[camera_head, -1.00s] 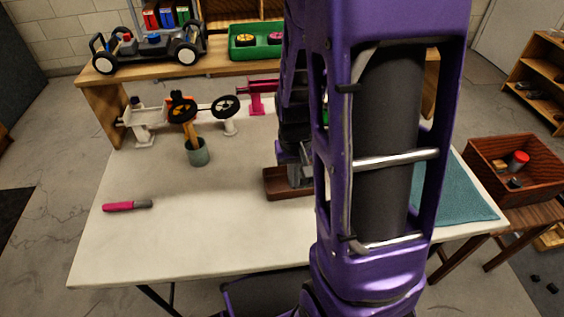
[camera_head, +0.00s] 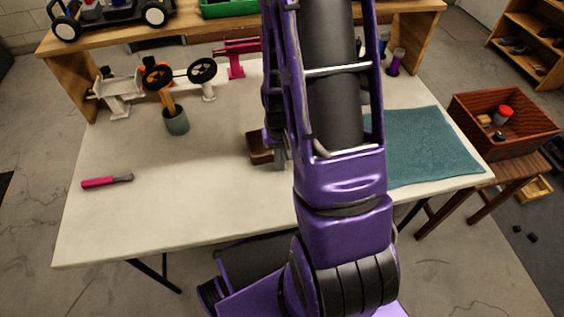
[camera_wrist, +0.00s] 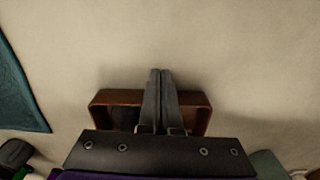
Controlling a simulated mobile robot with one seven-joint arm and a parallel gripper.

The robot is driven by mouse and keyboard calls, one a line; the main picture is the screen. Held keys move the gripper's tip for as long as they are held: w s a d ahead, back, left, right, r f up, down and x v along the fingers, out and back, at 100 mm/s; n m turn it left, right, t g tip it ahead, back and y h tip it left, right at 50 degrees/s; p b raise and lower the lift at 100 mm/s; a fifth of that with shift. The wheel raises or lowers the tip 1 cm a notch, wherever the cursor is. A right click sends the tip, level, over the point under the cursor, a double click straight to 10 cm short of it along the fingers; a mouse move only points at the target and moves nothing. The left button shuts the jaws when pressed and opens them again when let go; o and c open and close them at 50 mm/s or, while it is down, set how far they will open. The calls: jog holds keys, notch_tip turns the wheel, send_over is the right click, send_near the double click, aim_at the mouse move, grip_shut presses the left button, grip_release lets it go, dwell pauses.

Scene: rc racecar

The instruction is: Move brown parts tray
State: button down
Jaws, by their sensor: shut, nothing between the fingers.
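The brown parts tray (camera_head: 259,146) sits on the white table, its right part hidden behind my arm. In the wrist view the tray (camera_wrist: 110,98) is a shallow brown box with a darker inside, its near side hidden by my gripper body. My gripper (camera_wrist: 161,73) is shut and empty. Its two grey fingers lie together across the middle of the tray in that view, tips reaching past its far rim. I cannot tell whether they touch it. In the head view my gripper (camera_head: 281,163) shows at the tray's right end, partly hidden by my arm.
A teal mat (camera_head: 425,145) lies on the table's right side. A pink-handled tool (camera_head: 100,183) lies at left. The table's front left is clear.

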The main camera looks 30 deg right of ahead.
jog(key=shift+w+d, duration=0.25)
jog(key=shift+w, duration=0.5)
jog(key=shift+w, duration=0.1)
